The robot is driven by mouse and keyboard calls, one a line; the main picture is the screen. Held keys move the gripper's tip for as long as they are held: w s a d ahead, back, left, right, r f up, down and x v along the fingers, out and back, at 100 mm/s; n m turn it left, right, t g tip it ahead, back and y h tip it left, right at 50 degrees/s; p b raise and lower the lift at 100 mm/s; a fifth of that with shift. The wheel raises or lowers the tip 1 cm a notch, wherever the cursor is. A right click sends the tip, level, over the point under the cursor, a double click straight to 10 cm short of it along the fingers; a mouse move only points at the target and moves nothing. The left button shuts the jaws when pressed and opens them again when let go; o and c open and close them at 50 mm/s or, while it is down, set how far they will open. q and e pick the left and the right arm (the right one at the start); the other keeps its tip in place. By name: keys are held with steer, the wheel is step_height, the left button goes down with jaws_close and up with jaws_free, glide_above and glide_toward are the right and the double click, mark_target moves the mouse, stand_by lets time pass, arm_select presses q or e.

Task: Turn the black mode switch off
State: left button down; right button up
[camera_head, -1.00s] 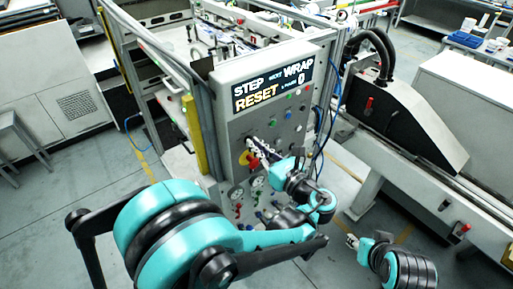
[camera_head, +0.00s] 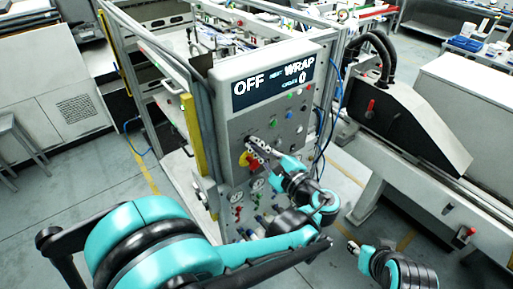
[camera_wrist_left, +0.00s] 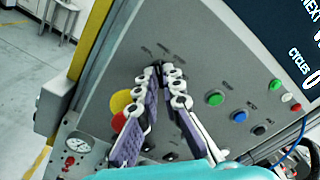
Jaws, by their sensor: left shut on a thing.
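The control panel (camera_head: 236,130) stands upright at the centre of the head view. Its display (camera_head: 270,97) reads OFF, with WRAP and 0 at the right. My left gripper (camera_head: 250,143) reaches the panel's upper left, beside the red emergency stop on yellow. In the left wrist view the fingers (camera_wrist_left: 162,68) converge on the panel and are shut on the black mode switch, which is mostly hidden between the tips. My right gripper (camera_head: 351,246) hangs away from the panel at lower right; its jaws are too small to read.
The emergency stop (camera_wrist_left: 119,121) lies close left of my left fingers. A green button (camera_wrist_left: 214,98), a blue button (camera_wrist_left: 239,116) and a black one lie to the right. A gauge (camera_wrist_left: 77,144) sits lower left. Machine guarding with a yellow post (camera_head: 191,130) borders the panel's left.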

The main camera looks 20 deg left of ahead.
arm_select(q)
steer(key=shift+n, duration=1.9)
steer(key=c, duration=1.7)
jaws_free()
steer(key=shift+w+a, duration=0.15)
steer(key=v, duration=0.7)
steer(key=shift+s+d, duration=0.2)
steer(key=shift+d, duration=0.05)
